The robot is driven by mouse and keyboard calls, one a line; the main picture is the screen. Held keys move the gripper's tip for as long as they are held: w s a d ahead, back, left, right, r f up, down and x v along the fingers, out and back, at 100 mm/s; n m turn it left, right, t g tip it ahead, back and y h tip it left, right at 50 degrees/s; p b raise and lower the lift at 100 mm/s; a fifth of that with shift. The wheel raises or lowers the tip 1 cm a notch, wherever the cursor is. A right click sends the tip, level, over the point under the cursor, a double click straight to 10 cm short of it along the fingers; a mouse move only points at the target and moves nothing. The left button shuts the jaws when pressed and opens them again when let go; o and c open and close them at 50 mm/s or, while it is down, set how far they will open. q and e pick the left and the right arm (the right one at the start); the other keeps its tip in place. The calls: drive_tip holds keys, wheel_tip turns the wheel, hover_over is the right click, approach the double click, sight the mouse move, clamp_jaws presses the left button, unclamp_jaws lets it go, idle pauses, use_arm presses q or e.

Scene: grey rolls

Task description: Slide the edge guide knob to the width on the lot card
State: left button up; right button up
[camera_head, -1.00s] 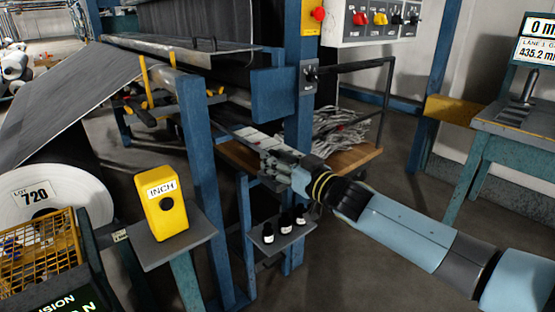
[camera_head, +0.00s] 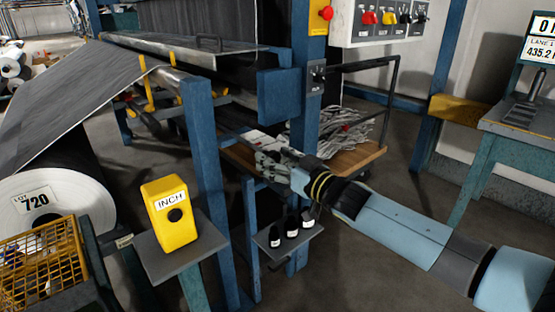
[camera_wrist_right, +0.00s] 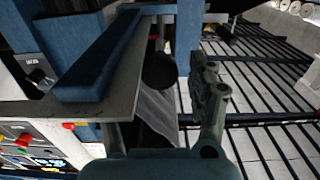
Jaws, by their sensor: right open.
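The lot card (camera_head: 37,201), reading LOT 720, is on the end of the large white-and-black roll at the left in the head view. My right gripper (camera_head: 262,147) reaches in from the right between the blue posts of the machine. It is open and small in the head view. In the right wrist view, the gripper (camera_wrist_right: 172,72) has one grey finger upright right of centre. A dark round knob-like shape (camera_wrist_right: 160,71) shows just left of that finger; I cannot tell whether it touches or is the guide knob. The guide's scale cannot be read. My left gripper is out of view.
Blue posts (camera_head: 208,170) stand close beside my right arm. A yellow INCH box (camera_head: 172,225) stands on a small shelf at front left. Small dark bottles (camera_head: 291,228) stand on a shelf below my gripper. A wooden cart (camera_head: 355,160) with pale strips is behind.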

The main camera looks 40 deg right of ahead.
drive_tip(key=shift+s, duration=0.15)
drive_tip(key=shift+s+f, duration=0.1)
drive_tip(key=shift+s, duration=0.2)
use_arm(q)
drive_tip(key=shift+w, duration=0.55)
use_arm(e)
drive_tip(key=s, duration=1.1)
drive_tip(key=shift+d, duration=0.45)
